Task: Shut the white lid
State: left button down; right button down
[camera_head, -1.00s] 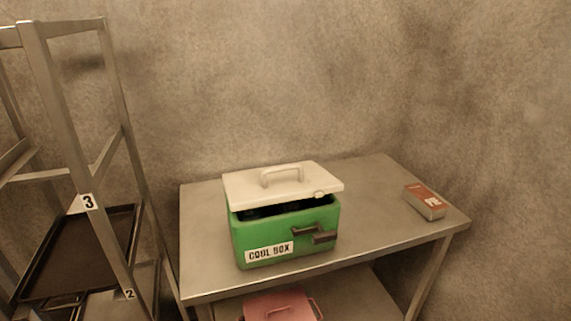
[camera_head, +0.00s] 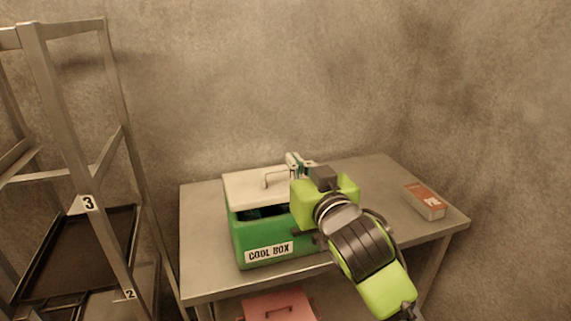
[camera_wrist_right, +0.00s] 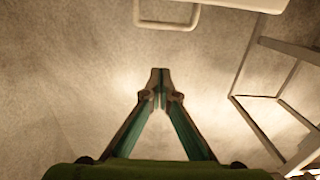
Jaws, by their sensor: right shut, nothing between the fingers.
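The white lid (camera_head: 242,190) lies tilted over the green cool box (camera_head: 243,235) on the steel table. A dark gap shows under its front edge, so it is partly open. Contact with the lid cannot be told. My left gripper is not in view.
A small red and white carton (camera_head: 425,202) stands at the table's right end. A pink box (camera_head: 277,306) is on the shelf below. A metal rack (camera_head: 62,120) with a dark tray (camera_head: 85,250) stands at the left. The table's left end (camera_head: 203,235) is clear.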

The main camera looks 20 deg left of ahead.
jog(key=p, duration=0.2)
send_over(287, 188)
jog(key=x, duration=0.3)
jog(key=shift+s+f, duration=0.1)
jog(key=f, duration=0.1)
jog(key=s+f, duration=0.1)
jog(key=shift+d+f, duration=0.3)
jog(key=shift+d, duration=0.05)
jog(key=shift+s+d+f, duration=0.25)
jog(key=shift+f, duration=0.3)
jog(key=shift+a+f, duration=0.1)
jog(key=shift+f, duration=0.1)
jog(key=b, duration=0.1)
jog(key=f+b, duration=0.1)
jog(key=s+f+b, duration=0.1)
jog(key=b, duration=0.1)
jog(key=shift+d+f+t+y, duration=0.15)
jog(key=shift+d+t+y, duration=0.15)
jog(key=shift+d+t, duration=0.1)
jog(key=shift+s+d+f, duration=0.2)
jog(key=shift+s+f, duration=0.1)
jog(key=shift+f, duration=0.2)
